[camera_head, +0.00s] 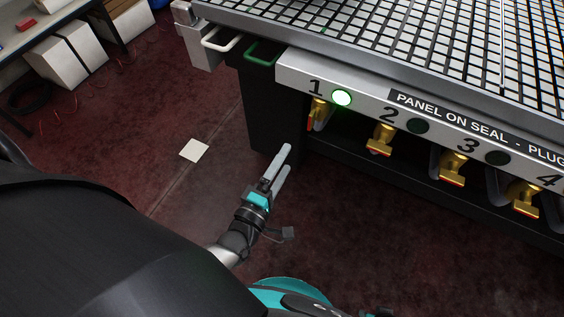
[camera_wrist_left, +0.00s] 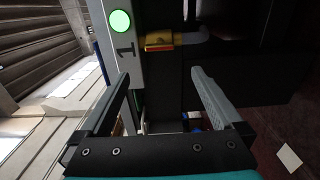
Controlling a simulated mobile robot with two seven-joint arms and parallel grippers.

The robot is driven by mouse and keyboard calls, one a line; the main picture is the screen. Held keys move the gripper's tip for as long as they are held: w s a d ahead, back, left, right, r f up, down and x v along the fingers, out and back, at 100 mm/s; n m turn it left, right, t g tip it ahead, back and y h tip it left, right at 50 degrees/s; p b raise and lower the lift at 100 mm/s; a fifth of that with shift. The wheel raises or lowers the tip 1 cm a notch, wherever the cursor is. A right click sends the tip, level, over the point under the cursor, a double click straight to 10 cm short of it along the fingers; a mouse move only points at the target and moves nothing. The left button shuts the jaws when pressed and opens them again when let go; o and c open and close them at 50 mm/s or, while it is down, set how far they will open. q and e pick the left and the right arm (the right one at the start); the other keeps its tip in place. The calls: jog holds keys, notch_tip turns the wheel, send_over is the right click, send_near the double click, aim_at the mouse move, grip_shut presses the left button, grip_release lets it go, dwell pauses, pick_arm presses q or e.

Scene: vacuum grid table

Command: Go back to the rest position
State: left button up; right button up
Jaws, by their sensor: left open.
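My left gripper (camera_head: 280,168) is in the middle of the head view, in front of the table's dark base. Its two grey fingers point up toward the table and hold nothing. In the left wrist view the fingers (camera_wrist_left: 165,95) stand wide apart with empty space between them. The vacuum grid table (camera_head: 400,42) fills the upper right of the head view. My left gripper is apart from its front panel and valves. My right gripper does not show in either view.
The front panel shows a lit green lamp (camera_head: 341,97) at number 1 and dark lamps at 2 (camera_head: 418,126) and 3 (camera_head: 497,158). Brass valves (camera_head: 381,139) hang below. A green handle (camera_head: 262,54) juts out at the corner. A white square (camera_head: 194,150) lies on open red floor.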

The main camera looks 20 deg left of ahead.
pick_arm(q)
jog(key=shift+s, duration=0.1)
dwell(0.5)
pick_arm(e)
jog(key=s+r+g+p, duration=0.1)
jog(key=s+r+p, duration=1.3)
jog(key=p, duration=0.7)
pick_arm(q)
jog(key=s+a+f+m+g+b, duration=0.1)
jog(key=s+f+m+g, duration=0.4)
jog(key=s, duration=0.5)
jog(key=s+a+f+m+g+b, duration=0.1)
jog(key=s+f+m+g+b, duration=0.1)
jog(key=s+f+m+g, duration=0.3)
jog(key=s+a+f+m+g+b, duration=0.1)
jog(key=s+f+m+g, duration=0.4)
jog(key=s+m, duration=0.5)
jog(key=s+g, duration=0.2)
jog(key=s, duration=0.4)
jog(key=shift+y, duration=0.3)
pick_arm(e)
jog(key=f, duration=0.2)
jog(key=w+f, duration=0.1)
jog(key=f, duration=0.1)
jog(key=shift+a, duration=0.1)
